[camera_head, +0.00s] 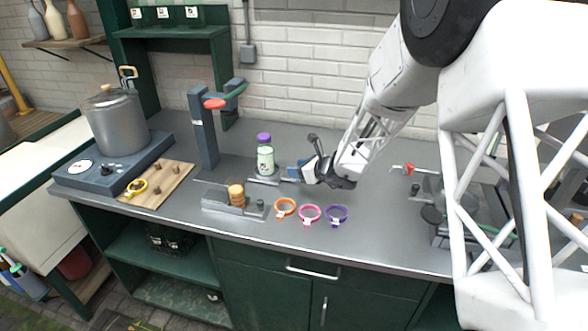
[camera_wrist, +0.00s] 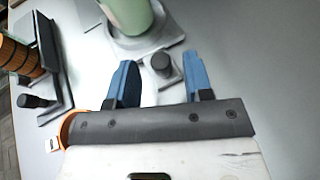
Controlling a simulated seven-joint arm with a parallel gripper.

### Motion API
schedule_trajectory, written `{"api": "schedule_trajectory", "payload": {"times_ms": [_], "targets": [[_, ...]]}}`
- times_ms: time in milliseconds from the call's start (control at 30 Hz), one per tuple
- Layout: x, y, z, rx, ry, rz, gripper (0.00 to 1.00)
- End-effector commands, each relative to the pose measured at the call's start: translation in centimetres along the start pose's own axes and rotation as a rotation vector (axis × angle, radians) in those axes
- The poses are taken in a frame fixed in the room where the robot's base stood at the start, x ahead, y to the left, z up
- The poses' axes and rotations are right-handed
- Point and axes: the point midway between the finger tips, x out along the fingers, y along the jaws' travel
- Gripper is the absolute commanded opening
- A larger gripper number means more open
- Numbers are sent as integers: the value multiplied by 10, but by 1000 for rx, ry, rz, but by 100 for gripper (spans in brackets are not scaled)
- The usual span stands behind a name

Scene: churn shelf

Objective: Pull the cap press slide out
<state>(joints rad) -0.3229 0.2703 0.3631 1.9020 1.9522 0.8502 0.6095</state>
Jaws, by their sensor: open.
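A green bottle (camera_head: 265,159) with a purple cap (camera_head: 264,138) stands upright on a low grey plate (camera_wrist: 174,28), which appears to be the cap press slide. In the wrist view a dark round knob (camera_wrist: 161,62) stands on a tab at its near edge. My gripper (camera_head: 290,172) is open. Its blue fingertips, also in the wrist view (camera_wrist: 158,72), lie either side of the knob, with gaps showing on both sides. The head view does not show the knob clearly. The bottle's top is cut off in the wrist view.
A dark post with a green lever and red disc (camera_head: 214,103) rises left of the bottle. A grey fixture (camera_head: 222,197) holds orange-brown discs. Orange (camera_head: 285,207), pink (camera_head: 309,214) and purple (camera_head: 337,215) rings lie near the front edge. A pot (camera_head: 116,125) stands far left.

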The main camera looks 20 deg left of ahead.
Motion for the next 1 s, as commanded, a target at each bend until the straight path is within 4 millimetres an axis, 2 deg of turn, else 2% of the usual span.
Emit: {"api": "schedule_trajectory", "payload": {"times_ms": [200, 433, 1000], "targets": [[-27, -1, 1, -1, -1, -2, 47], [-47, -1, 0, 1, 0, -2, 47], [-53, 0, 1, -5, 1, 1, 47]]}}
